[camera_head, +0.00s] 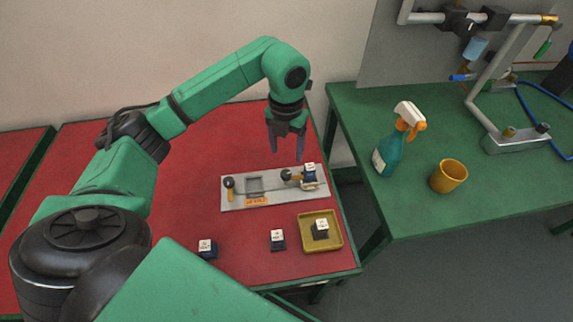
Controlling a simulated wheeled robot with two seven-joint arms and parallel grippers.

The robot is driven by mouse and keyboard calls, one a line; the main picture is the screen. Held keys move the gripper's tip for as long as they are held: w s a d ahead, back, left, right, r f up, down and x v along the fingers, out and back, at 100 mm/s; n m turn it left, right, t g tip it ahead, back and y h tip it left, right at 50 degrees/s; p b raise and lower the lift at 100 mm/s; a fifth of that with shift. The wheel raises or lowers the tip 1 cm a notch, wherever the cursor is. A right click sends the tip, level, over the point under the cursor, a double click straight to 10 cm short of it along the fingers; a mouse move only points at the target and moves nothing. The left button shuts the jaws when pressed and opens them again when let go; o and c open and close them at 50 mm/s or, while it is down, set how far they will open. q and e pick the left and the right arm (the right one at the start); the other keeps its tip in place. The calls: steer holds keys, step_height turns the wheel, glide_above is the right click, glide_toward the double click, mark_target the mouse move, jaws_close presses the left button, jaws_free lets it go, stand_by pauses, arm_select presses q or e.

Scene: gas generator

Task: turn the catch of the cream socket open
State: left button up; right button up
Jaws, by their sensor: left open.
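A light grey panel (236,203) lies on the red table. Near its right end a socket with a cream edge (322,185) holds a dark block with a white, lettered top (310,168). A black-knobbed catch (287,175) sits just left of that socket; how far it is turned is too small to tell. My left gripper (287,151) is open and empty, pointing down above and behind the panel, apart from the catch. My right gripper is not in view.
A grey socket (255,186) on the panel looks empty, with another black knob (229,183) beside it. Dark blocks stand in front (207,248), (277,239), and one is in a yellow tray (336,242). A green table (440,215) at right holds a spray bottle (390,152) and an orange cup (448,176).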

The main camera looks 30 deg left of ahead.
mark_target(286, 173)
arm_select(q)
steer(key=f, duration=0.3)
steer(key=f+p, duration=0.1)
steer(key=f, duration=0.4)
steer(key=shift+w+a+f, duration=0.25)
steer(key=shift+w+f, duration=0.15)
steer(key=shift+f, duration=0.35)
steer(key=shift+s+d+f, duration=0.1)
steer(key=shift+s+f, duration=0.05)
jaws_close()
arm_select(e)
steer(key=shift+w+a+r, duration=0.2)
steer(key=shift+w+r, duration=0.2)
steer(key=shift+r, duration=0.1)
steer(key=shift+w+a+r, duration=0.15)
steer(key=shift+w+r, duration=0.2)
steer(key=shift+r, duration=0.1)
